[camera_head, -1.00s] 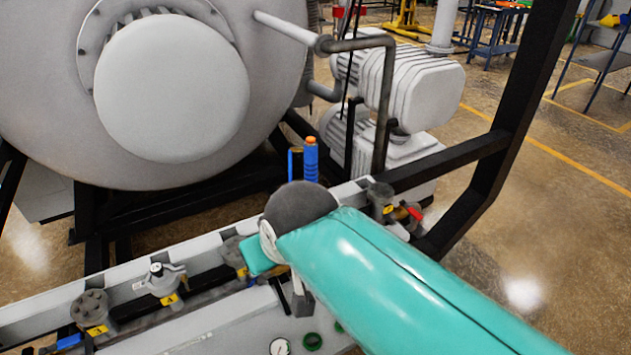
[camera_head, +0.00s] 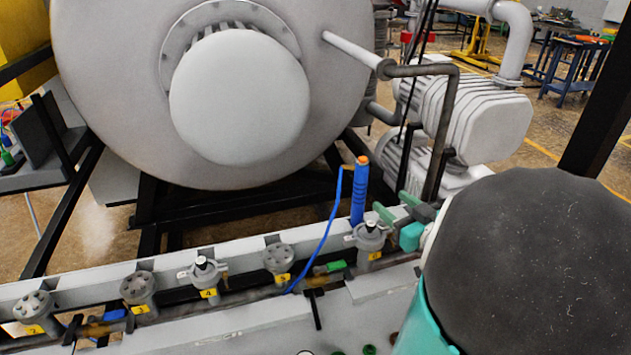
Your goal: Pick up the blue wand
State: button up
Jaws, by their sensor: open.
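The blue wand (camera_head: 360,192) stands upright with an orange tip at the back of the grey bench, by the rightmost valve. A thin blue cable runs from its top down to the left. My gripper (camera_head: 396,206) is just right of the wand, with its green fingers pointing left towards it. The jaws are open and empty, and a small gap shows between them and the wand. My dark rounded arm joint hides the bench's right end.
Several numbered valves (camera_head: 203,272) line the bench rail left of the wand. The large grey furnace vessel (camera_head: 240,90) stands behind. A ribbed pump (camera_head: 480,112) and a dark pipe (camera_head: 448,125) are close behind my gripper. A black frame post (camera_head: 606,105) rises at the right.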

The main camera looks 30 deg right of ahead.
aim_at(365, 184)
jog(key=shift+t+y, duration=0.3)
jog(key=shift+y, duration=0.4)
jog(key=w, duration=1.1)
jog(key=shift+w+f, duration=0.15)
jog(key=shift+w, duration=0.1)
grip_shut()
